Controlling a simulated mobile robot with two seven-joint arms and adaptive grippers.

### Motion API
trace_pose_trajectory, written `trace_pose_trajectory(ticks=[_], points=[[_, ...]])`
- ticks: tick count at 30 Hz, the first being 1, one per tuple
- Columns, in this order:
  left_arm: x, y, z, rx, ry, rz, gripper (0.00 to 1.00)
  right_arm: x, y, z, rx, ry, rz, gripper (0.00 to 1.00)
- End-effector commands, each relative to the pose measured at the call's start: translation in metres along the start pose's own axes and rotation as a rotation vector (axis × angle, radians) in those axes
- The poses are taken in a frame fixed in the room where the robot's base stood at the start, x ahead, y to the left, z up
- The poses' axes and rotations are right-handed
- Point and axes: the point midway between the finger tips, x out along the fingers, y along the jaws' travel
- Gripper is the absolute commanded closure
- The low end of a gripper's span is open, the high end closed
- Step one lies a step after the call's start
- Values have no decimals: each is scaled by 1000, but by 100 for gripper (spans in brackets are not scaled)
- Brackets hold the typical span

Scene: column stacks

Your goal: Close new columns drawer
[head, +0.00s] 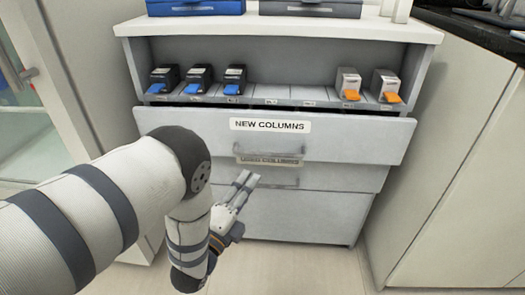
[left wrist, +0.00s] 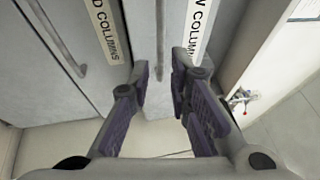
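The new columns drawer (head: 190,128) is the upper, pale grey drawer of the cabinet. Its front stands out slightly from the cabinet, with a dark gap along the top edge. Its label reads NEW COLUMNS, with a bar handle (head: 268,153) below; the handle also shows in the left wrist view (left wrist: 143,40). My left gripper (head: 246,182) is in front of the drawers, just below this handle. In the left wrist view its two fingers (left wrist: 160,68) are apart, with nothing held. Contact with the handle cannot be told. My right gripper is not in view.
The used columns drawer (head: 345,178) lies directly below. Above, an open shelf holds several black units with blue tabs (head: 198,78) and two white units with orange tabs (head: 348,84). Blue and grey trays stand on top. Pale cabinets flank both sides; floor below is clear.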

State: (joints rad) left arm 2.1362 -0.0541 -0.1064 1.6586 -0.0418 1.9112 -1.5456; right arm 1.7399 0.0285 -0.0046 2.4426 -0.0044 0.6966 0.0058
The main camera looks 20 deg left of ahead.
Motion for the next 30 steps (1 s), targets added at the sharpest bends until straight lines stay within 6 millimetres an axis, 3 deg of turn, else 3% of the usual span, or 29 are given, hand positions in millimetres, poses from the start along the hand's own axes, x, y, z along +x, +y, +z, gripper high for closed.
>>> trace_pose_trajectory(ticks=[6, 12, 17, 23, 26, 30], points=[[56, 2, 1, -1, -1, -4, 82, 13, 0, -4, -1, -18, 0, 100], [96, 2, 1, 0, -1, -1, 82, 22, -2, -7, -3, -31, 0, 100], [108, 0, 1, 0, -1, -1, 82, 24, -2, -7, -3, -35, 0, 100], [109, -1, 1, 0, -1, 0, 82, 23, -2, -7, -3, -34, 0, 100], [109, 0, 1, 0, -1, 0, 98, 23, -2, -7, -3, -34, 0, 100], [109, 0, 1, 1, -1, 0, 100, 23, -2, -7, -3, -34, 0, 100]])
